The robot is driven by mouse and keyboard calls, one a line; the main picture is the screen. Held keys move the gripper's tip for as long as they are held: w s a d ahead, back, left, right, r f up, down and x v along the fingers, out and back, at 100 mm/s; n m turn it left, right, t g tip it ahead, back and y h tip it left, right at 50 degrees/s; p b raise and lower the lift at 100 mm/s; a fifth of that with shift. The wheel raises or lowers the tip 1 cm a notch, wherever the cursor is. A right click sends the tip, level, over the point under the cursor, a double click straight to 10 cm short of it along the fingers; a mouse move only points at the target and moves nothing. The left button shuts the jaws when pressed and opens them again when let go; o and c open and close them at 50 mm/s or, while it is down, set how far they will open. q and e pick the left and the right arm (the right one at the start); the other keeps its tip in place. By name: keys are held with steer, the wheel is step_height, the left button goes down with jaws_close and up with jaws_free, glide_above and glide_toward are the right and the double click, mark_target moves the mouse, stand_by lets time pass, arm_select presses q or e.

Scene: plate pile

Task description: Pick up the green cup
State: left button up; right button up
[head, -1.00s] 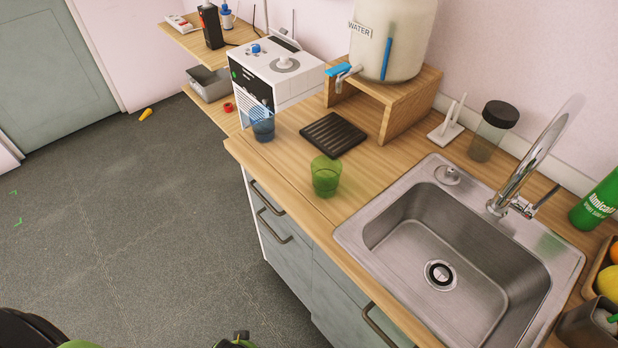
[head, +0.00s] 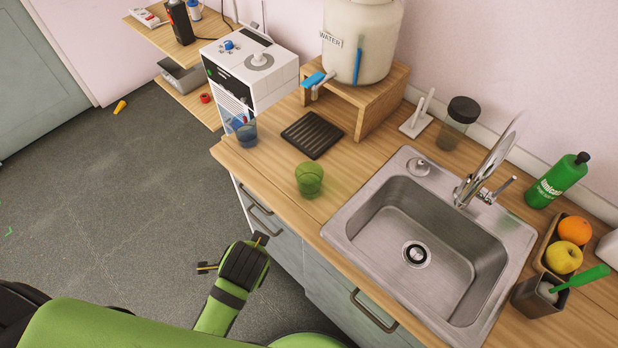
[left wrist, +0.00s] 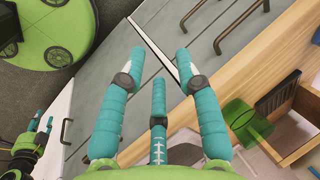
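The green cup (head: 309,179) is see-through and stands upright on the wooden counter, left of the sink, in the head view. It also shows at the right of the left wrist view (left wrist: 240,118). My left gripper (head: 231,253) is below and left of the cup, beside the drawer fronts and apart from the cup. Its teal fingers are spread and empty in the left wrist view (left wrist: 160,72). What looks like my right gripper (left wrist: 38,128) is partly visible at the left edge of that view; its opening is unclear.
A blue cup (head: 243,132) stands near the counter's left end. A black rack (head: 312,135) lies behind the green cup. The sink (head: 343,222) is to its right. Drawer handles (head: 258,200) stick out from the front. The counter around the green cup is clear.

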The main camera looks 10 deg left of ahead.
arm_select(q)
steer(key=w+d+r+m+t+y, duration=0.25)
steer(key=w+d+m, duration=0.25)
steer(key=w+m, duration=0.4)
steer(key=m+t+y, duration=0.3)
steer(key=m+t, duration=0.2)
steer(key=m, duration=0.6)
glide_toward(300, 182)
steer(key=r+x, duration=0.1)
steer(key=x, duration=0.7)
steer(key=shift+f, duration=0.25)
steer(key=shift+w+a+f+b, duration=0.4)
steer(key=shift+w+f+b, duration=0.15)
steer(key=shift+b, duration=0.15)
steer(key=shift+w+a, duration=0.2)
steer(key=shift+w, duration=0.1)
steer(key=shift+r, duration=0.1)
jaws_close()
